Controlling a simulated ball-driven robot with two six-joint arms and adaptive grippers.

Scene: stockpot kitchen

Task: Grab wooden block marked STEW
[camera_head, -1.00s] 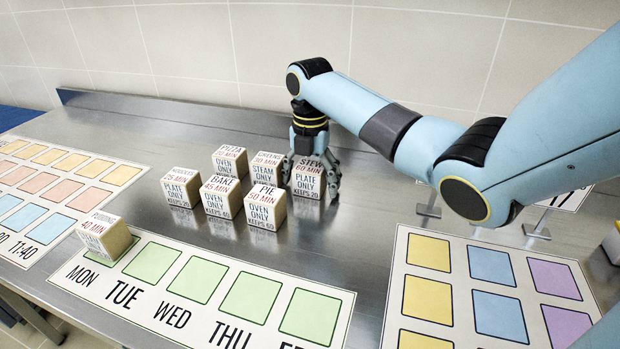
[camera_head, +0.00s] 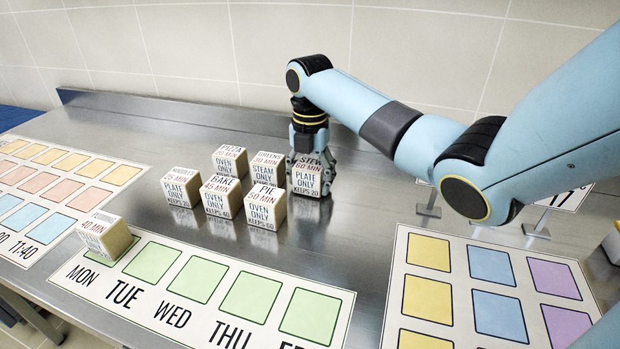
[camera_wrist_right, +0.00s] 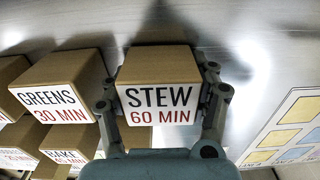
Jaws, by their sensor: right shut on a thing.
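The wooden block marked STEW (camera_head: 307,179) stands upright on the steel counter, at the right end of the group of blocks. Its face reads STEW, 60 MIN, PLATE ONLY. My right gripper (camera_head: 311,168) is shut on it from behind and above, with fingers at its sides. In the right wrist view the STEW block (camera_wrist_right: 159,98) fills the middle, between the two fingers of my right gripper (camera_wrist_right: 160,108). I cannot see a gap under the block. My left gripper is not in view.
The GREENS block (camera_head: 267,170) is close on the left, with PIE (camera_head: 264,207), BAKE (camera_head: 221,197), PIZZA (camera_head: 229,163) and NOODLES (camera_head: 180,187) beyond. A PUDDING block (camera_head: 105,238) sits on the weekday mat (camera_head: 228,334). A coloured mat (camera_head: 462,257) lies at right. Sign stands (camera_head: 429,206) are behind it.

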